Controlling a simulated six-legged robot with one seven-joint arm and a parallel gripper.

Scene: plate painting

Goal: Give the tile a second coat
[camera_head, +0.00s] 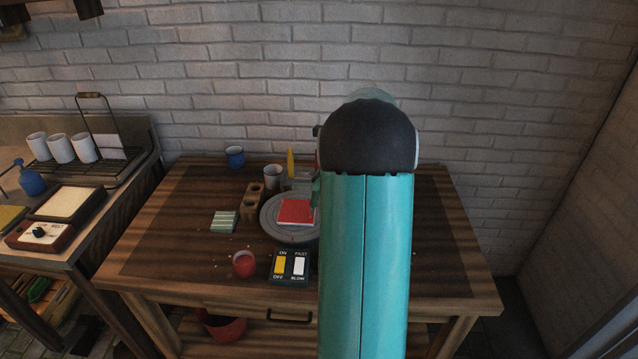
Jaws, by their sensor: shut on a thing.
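A red square tile (296,211) lies on the round grey turntable (272,224) near the middle of the table. My arm hides the turntable's right side. My gripper (301,184) shows only in part just behind the tile, beside my arm. It is shut on a slim upright yellow thing, which looks like a brush handle (290,162). The lower end of the handle is hard to make out, and I cannot tell whether it touches the tile. A small pot with red in it (243,264) stands at the front left of the turntable.
A switch panel (290,265) lies in front of the turntable. A wooden block with holes (250,201), a pale cup (272,175), a blue cup (235,157) and a striped pad (224,221) stand to the left. My arm hides much of the table's right half.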

